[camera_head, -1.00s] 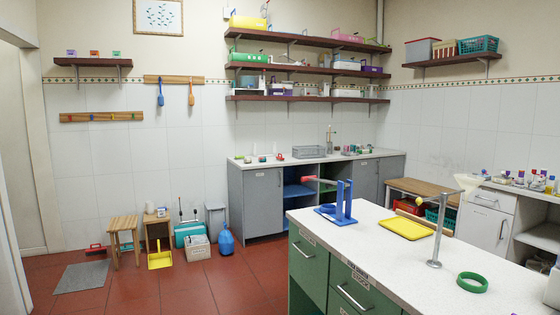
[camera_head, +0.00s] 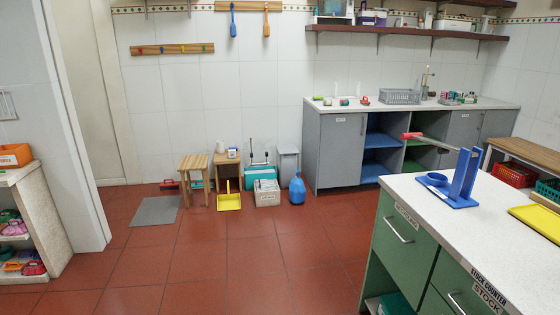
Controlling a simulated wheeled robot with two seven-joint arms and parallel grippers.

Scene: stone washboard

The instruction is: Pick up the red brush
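A red object (camera_head: 169,184) lies on the floor against the wall, left of the wooden stool (camera_head: 194,166). It is small and partly hidden by the stool, and I cannot tell for sure that it is the red brush. A rod with a red end (camera_head: 411,135) sticks out to the left from the blue stand (camera_head: 462,180) on the white counter. A blue brush-like tool (camera_head: 233,20) and an orange one (camera_head: 266,20) hang on the wall. Neither of my grippers is in view.
The white-topped counter (camera_head: 425,195) with green drawers fills the right front. A grey mat (camera_head: 155,210) lies left of the stool. A yellow dustpan (camera_head: 229,200), a white box (camera_head: 267,192) and a blue jug (camera_head: 297,188) stand along the wall. The red tiled floor in the middle is clear.

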